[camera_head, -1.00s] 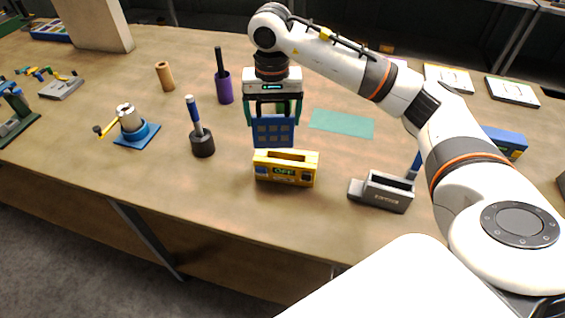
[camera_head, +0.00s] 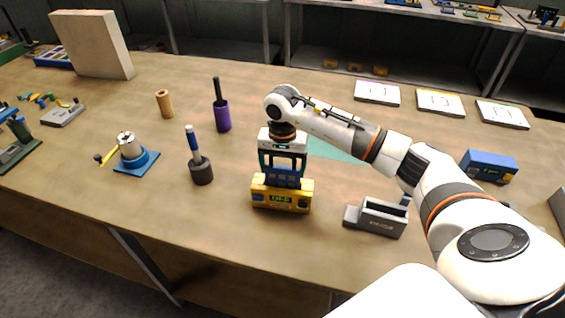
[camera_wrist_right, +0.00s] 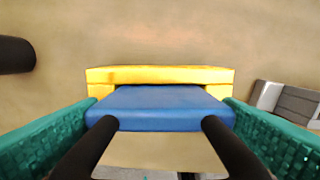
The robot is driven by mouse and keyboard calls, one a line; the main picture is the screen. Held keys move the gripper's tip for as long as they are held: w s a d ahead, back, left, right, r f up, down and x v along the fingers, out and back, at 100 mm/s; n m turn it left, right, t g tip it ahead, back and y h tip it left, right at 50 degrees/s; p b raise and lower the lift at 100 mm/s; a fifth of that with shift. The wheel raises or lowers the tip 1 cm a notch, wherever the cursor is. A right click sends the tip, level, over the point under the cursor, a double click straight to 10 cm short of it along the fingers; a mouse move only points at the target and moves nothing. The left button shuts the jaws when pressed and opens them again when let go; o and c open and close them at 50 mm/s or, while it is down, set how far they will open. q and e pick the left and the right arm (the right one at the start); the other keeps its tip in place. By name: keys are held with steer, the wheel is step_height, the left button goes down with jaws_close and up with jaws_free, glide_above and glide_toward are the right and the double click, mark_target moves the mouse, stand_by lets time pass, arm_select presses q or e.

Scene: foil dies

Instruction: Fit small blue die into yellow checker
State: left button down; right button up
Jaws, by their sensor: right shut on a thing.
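The small blue die (camera_head: 284,178) is a blue plate held upright between the fingers of my right gripper (camera_head: 283,163). Its lower end is at the top of the yellow checker (camera_head: 282,196), a yellow block with a small green display on its front. In the right wrist view the blue die (camera_wrist_right: 160,104) lies against the yellow checker (camera_wrist_right: 160,75), framed by its slot opening. My right gripper (camera_wrist_right: 160,128) is shut on the die. How deep the die sits in the slot cannot be told. My left gripper is not in view.
A grey slotted block (camera_head: 376,217) stands right of the checker, and a dark-based tool with a blue handle (camera_head: 200,168) stands to its left. A purple holder (camera_head: 222,118) and green mat (camera_head: 337,148) lie behind. A blue box (camera_head: 488,166) is at right. Table in front is clear.

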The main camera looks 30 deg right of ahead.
steer(key=o, duration=0.9)
steer(key=shift+f, duration=0.1)
steer(key=shift+o, duration=1)
step_height(320, 180, up, 11)
steer(key=b, duration=0.3)
steer(key=shift+r+b, duration=0.2)
steer(key=shift+b, duration=0.1)
steer(key=shift+r, duration=0.5)
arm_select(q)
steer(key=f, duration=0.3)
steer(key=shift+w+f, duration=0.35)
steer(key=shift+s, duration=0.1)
